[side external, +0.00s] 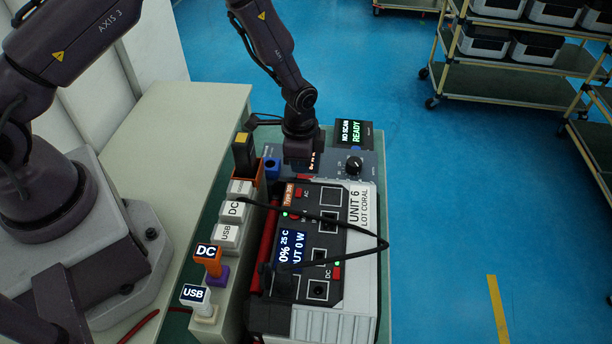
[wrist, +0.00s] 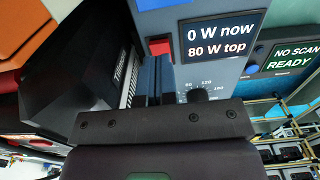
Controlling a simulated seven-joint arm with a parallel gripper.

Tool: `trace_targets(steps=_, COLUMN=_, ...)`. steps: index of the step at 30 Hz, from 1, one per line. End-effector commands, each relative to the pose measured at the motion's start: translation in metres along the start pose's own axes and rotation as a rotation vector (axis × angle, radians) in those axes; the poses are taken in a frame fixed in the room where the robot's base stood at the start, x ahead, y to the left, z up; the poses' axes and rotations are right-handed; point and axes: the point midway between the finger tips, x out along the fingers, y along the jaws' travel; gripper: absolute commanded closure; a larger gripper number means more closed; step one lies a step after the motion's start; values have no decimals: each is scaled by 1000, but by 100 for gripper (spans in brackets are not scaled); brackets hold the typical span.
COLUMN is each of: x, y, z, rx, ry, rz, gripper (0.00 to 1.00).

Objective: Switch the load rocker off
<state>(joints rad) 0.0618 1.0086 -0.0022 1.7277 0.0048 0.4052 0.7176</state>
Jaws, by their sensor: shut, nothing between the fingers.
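The load box (side external: 367,170) is blue-grey, with a black knob (side external: 354,164) and a display that reads "0 W now, 80 W top" in the wrist view (wrist: 222,38). A red rocker (wrist: 160,45) sits on its face, left of that display. I cannot tell which way the rocker is tipped. My gripper (side external: 304,166) points down over the load box and is shut with nothing in it. In the wrist view its fingers (wrist: 153,76) end close to the rocker; whether they touch it is unclear. My gripper hides part of the load box in the side view.
The power unit (side external: 362,255) labelled UNIT 6 stands in front of the load box, with a black cable looped over it. A scan display (side external: 353,133) reads NO SCAN READY. Plug holders (side external: 228,238) stand to the left. Shelving carts (side external: 500,85) are farther off.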

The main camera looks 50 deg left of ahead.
Motion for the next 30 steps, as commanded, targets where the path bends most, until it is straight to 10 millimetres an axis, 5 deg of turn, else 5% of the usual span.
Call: trace_targets(steps=30, x=7, y=0, z=0, rx=0, ry=-1, rz=0, gripper=100)
